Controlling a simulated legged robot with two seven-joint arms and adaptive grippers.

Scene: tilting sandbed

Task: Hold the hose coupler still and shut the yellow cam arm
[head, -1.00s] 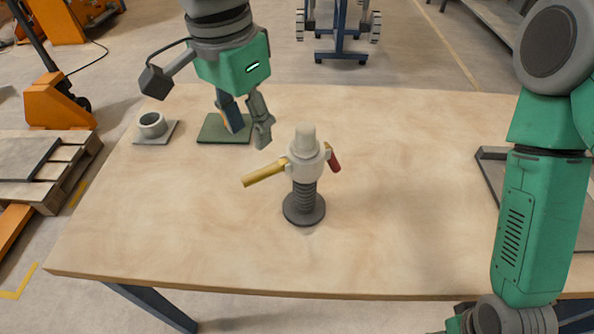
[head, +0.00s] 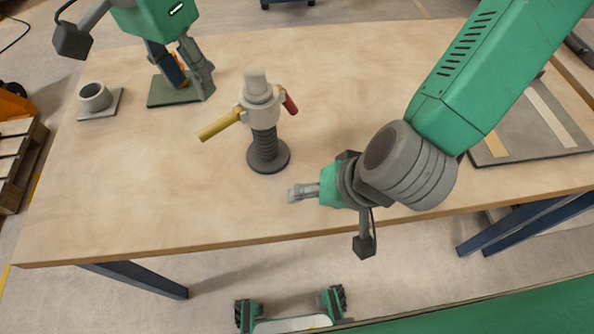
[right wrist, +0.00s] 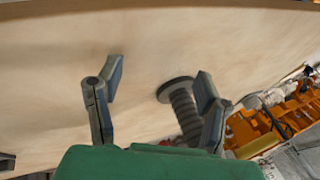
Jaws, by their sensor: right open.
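The hose coupler (head: 259,102) stands upright, pale, on a ribbed dark hose with a round base. Its yellow cam arm (head: 219,126) sticks out to the left and slightly down. A shorter red arm (head: 290,102) angles down on its right. My left gripper (head: 187,88) looks open over the green plate, left of the coupler and apart from it. My right gripper (head: 291,193) is low, right and in front of the coupler's base. In the right wrist view the right gripper (right wrist: 162,80) is open and empty. The ribbed hose (right wrist: 184,108) shows there near its right finger.
The green plate (head: 160,98) lies at the back left, with a small orange thing (head: 183,70) partly hidden by the left fingers. A grey ring on a plate (head: 95,97) stands farther left. A dark tray (head: 560,140) lies at the right. The table's front left is clear.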

